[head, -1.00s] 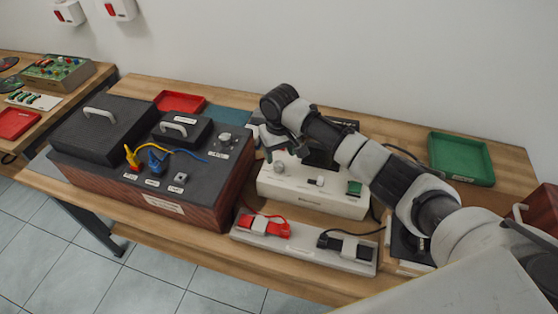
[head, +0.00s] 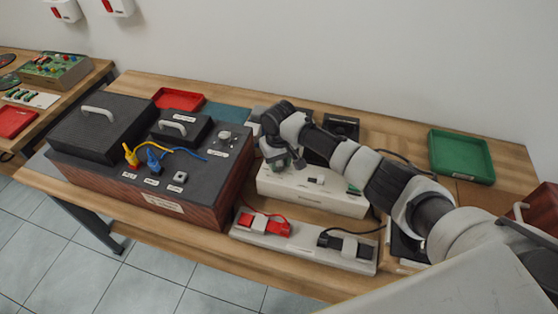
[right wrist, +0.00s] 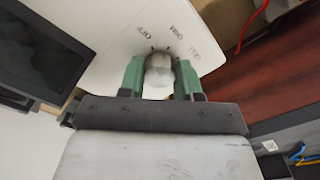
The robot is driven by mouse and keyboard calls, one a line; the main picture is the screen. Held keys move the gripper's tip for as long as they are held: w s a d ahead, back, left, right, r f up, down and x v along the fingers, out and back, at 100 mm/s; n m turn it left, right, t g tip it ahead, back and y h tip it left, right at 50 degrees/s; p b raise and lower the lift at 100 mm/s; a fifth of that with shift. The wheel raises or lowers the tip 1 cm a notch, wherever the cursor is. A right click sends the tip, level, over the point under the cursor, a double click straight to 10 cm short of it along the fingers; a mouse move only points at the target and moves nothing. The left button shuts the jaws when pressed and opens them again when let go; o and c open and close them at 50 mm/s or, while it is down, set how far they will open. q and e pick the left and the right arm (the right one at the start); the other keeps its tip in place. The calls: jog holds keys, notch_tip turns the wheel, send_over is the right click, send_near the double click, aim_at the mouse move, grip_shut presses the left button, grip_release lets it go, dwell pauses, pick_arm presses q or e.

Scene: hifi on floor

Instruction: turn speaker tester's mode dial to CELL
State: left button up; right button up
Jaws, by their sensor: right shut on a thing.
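The speaker tester (head: 330,198) is a white box on the wooden bench, in the middle of the head view. Its mode dial (right wrist: 160,78) is a pale round knob. Printed labels OFF, OHM and CELL (right wrist: 192,50) fan out past the knob in the right wrist view. My right gripper (right wrist: 160,72) has green fingers, one on each side of the knob, and is shut on it. In the head view my right gripper (head: 284,164) comes down on the tester's left end and hides the dial. I cannot tell which label the knob points to. My left gripper is out of view.
A dark box with reddish wooden sides (head: 205,202) stands close left of the tester. A pale strip (head: 300,246) with a red clip (head: 265,226) and a black clip (head: 346,244) lies in front. A green tray (head: 461,157) is at the right and a red tray (head: 180,99) at the back.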

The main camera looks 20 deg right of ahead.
jog(key=shift+r+m+p, duration=0.2)
jog(key=shift+m+p, duration=0.3)
jog(key=shift+p, duration=0.25)
jog(key=m+p, duration=0.3)
jog(key=shift+a, duration=0.1)
jog(key=m+p, duration=0.3)
jog(key=shift+m, duration=0.4)
jog(key=m+p, duration=0.1)
jog(key=m, duration=0.1)
jog(key=shift+m, duration=0.3)
jog(key=m+p, duration=0.1)
jog(key=m, duration=0.1)
jog(key=shift+w+m, duration=0.1)
jog(key=shift+m, duration=0.3)
jog(key=shift+f+m+p, duration=0.15)
jog(key=shift+m+p, duration=0.5)
jog(key=shift+m, duration=1.65)
jog(key=o, duration=0.9)
